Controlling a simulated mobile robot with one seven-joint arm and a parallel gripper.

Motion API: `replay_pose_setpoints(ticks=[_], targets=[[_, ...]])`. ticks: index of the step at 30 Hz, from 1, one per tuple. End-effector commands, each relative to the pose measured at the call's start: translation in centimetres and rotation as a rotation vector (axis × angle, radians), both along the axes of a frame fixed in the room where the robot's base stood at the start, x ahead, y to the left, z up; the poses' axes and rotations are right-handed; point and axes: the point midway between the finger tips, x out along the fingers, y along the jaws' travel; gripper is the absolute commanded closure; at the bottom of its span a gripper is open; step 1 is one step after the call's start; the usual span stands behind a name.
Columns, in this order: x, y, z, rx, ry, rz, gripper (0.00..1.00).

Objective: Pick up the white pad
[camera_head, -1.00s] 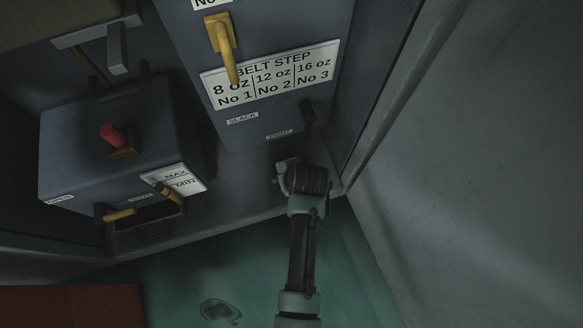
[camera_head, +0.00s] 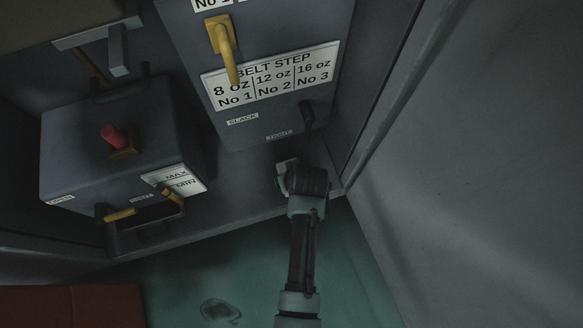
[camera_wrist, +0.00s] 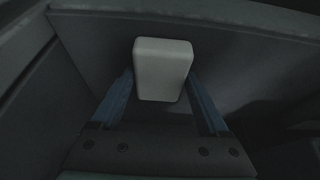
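The white pad (camera_wrist: 163,70) is a pale, rounded block in the upper middle of the wrist view. My gripper's two blue fingers (camera_wrist: 160,82) flank it, one close along each side, with their tips right by its edges. I cannot tell whether they press on it or stand just clear. In the head view, a small pale piece of the pad (camera_head: 284,166) shows at the end of my gripper, low under the belt step panel. My wrist hides much of the fingers there.
The belt step box (camera_head: 283,82) with a yellow lever (camera_head: 222,47) stands just above my wrist. A grey box with a red knob (camera_head: 112,137) is to the left. A grey wall (camera_head: 480,150) closes the right side. Green floor (camera_head: 260,270) lies below.

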Motion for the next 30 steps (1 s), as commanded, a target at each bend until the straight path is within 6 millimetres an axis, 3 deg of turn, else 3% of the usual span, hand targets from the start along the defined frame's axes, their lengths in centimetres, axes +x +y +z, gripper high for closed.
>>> replay_pose_setpoints(ticks=[1,9,22,27,30], targets=[[0.0,0.0,0.0,0.000,0.000,0.000,0.32],[0.0,0.0,0.0,0.000,0.000,0.000,0.80],[0.0,0.0,0.6,0.000,0.000,0.000,0.80],[-0.4,0.3,2.0,-0.001,0.001,0.001,0.80],[-0.3,0.3,3.8,0.000,-0.001,0.001,0.80]])
